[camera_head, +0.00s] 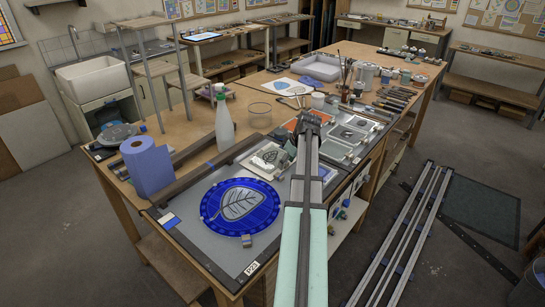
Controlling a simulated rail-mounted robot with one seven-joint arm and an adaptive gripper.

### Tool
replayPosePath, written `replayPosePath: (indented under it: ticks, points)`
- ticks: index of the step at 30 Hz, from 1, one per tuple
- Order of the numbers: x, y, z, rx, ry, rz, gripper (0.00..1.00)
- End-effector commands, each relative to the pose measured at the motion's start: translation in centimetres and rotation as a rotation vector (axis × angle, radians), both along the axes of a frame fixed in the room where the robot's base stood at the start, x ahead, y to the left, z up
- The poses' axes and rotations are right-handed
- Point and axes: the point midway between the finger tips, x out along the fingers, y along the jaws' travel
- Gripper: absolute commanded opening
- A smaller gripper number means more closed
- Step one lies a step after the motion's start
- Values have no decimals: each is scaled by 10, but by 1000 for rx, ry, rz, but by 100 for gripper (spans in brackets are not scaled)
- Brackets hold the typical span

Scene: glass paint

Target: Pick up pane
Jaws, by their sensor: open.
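A round blue glass pane (255,198) with a grey leaf painted in its middle lies flat on the grey work board near the table's front. A smaller whitish square piece with a dark leaf pattern (264,161) lies just behind it. I cannot tell which of these the task means by the pane. My arm reaches up the picture from the bottom, right of the round pane. My gripper (309,122) is the dark end of the arm, over the table beyond both pieces. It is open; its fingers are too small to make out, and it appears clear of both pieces.
Small blocks lie by the round pane. Trays (336,149), brushes and jars crowd the table's right side. Metal rails (405,235) are on the floor at right.

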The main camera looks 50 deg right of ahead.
Motion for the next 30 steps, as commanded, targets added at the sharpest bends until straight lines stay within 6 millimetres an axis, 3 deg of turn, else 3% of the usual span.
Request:
replayPosePath:
  ticks: [8,10,13,14,30]
  points:
    - [1,0,-3,0,0,0,56]
    - [1,0,-3,0,0,0,39]
    - [1,0,-3,0,0,0,3]
    - [1,0,-3,0,0,0,0]
    - [1,-1,3,-1,-1,0,0]
